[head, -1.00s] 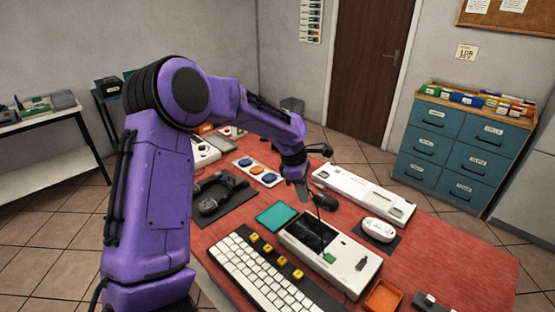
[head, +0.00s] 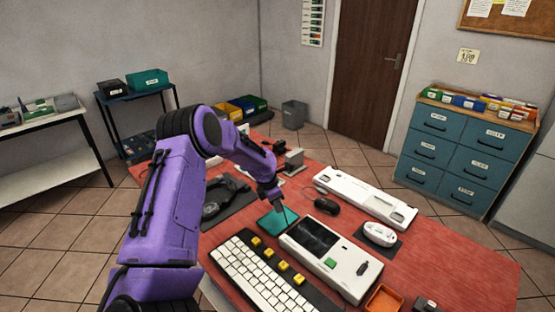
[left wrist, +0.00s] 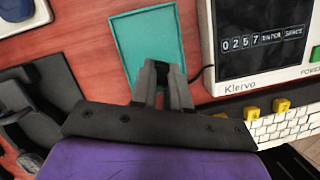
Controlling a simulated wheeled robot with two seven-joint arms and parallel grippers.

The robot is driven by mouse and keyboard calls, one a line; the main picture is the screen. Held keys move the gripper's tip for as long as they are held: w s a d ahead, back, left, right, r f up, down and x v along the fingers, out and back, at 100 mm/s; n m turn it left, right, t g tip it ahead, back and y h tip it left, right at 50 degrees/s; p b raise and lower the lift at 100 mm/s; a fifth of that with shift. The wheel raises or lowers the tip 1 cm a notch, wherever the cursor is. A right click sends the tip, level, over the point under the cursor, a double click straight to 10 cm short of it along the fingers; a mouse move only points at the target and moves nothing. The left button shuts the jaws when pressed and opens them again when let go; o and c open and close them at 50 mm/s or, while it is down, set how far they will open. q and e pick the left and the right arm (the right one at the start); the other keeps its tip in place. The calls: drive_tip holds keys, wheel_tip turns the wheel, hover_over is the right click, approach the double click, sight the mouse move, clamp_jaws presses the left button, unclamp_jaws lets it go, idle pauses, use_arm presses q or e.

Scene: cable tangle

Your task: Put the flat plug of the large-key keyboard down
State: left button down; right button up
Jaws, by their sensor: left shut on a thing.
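My left gripper (head: 281,208) points down over the teal tray (head: 267,228). In the left wrist view its fingers (left wrist: 163,72) are shut on a small dark piece between them, which I take to be the flat plug (left wrist: 166,74); its shape is mostly hidden. The fingertips overlap the near part of the tray in that view; I cannot tell whether the plug touches it. A keyboard (head: 246,272) with white keys and several yellow ones lies at the front of the red table. It also shows in the left wrist view (left wrist: 277,127). My right gripper is not in view.
A white tester with a dark screen (head: 316,235) stands right of the tray, close to it. A dark cable (left wrist: 203,72) runs beside it. A black mat (head: 222,207) lies left. Two mice, a long white unit (head: 366,197) and an orange tray (head: 384,298) lie right.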

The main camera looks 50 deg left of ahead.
use_arm(q)
drive_tip(key=f, duration=0.4)
drive_tip(key=shift+w+a+f+p, duration=0.15)
drive_tip(key=shift+w+a+p, duration=0.25)
drive_tip(key=shift+f, duration=0.15)
drive_tip(key=shift+f, duration=0.1)
drive_tip(key=c, duration=1.1)
unclamp_jaws()
drive_tip(key=shift+r, duration=0.45)
drive_tip(key=v, duration=1.1)
drive_tip(key=shift+r+b, duration=0.2)
drive_tip(key=shift+b, duration=0.15)
